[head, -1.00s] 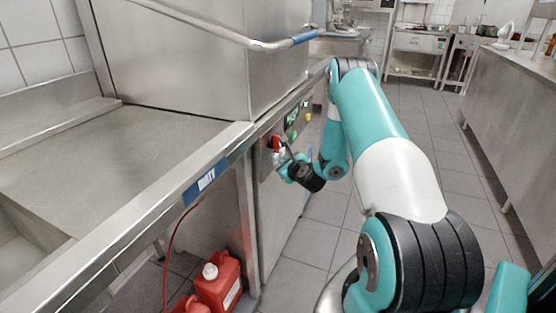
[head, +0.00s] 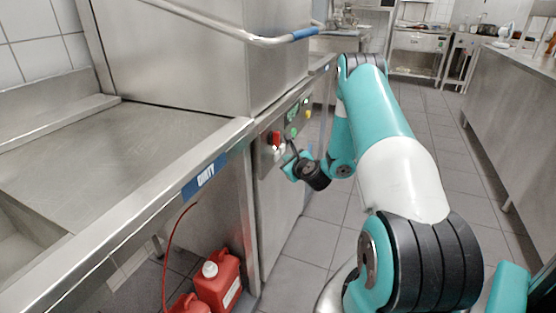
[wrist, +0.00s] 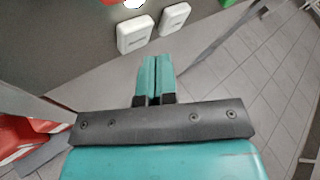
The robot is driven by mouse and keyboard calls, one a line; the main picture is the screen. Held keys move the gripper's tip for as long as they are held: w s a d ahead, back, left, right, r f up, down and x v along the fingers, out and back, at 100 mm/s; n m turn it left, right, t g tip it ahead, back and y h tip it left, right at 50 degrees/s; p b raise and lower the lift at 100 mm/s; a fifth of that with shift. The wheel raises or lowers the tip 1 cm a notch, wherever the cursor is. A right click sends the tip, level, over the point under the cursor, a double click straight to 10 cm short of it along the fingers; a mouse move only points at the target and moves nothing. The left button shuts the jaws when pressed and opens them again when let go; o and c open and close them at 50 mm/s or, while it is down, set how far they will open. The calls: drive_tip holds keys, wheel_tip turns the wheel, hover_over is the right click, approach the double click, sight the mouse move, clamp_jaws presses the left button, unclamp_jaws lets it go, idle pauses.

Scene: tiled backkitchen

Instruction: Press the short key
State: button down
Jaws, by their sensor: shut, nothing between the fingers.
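Two white keys sit side by side on the grey machine panel in the wrist view: a left key (wrist: 131,34) and a right key (wrist: 174,18). Each has a small dark label that I cannot read, so I cannot tell which is the short key. My gripper (wrist: 156,62) is shut and empty, its teal fingertips pointing at the panel just below the keys in the picture. The fingers look apart from both keys. In the head view my gripper (head: 287,164) is beside the panel (head: 267,165), below a red switch (head: 275,139).
A green button (head: 293,132), a yellow button (head: 308,114) and a display (head: 293,113) are farther along the panel. A steel counter edge with a blue label (head: 205,176) is at left. Red canisters (head: 220,282) stand below it. The tiled floor at right is clear.

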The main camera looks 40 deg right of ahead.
drive_tip(key=s+b, duration=0.1)
drive_tip(key=s+d+b, duration=0.1)
drive_tip(key=s, duration=0.1)
drive_tip(key=s+d+b, duration=0.1)
drive_tip(key=shift+s+b, duration=0.3)
drive_tip(key=shift+s, duration=0.05)
idle(0.3)
idle(0.8)
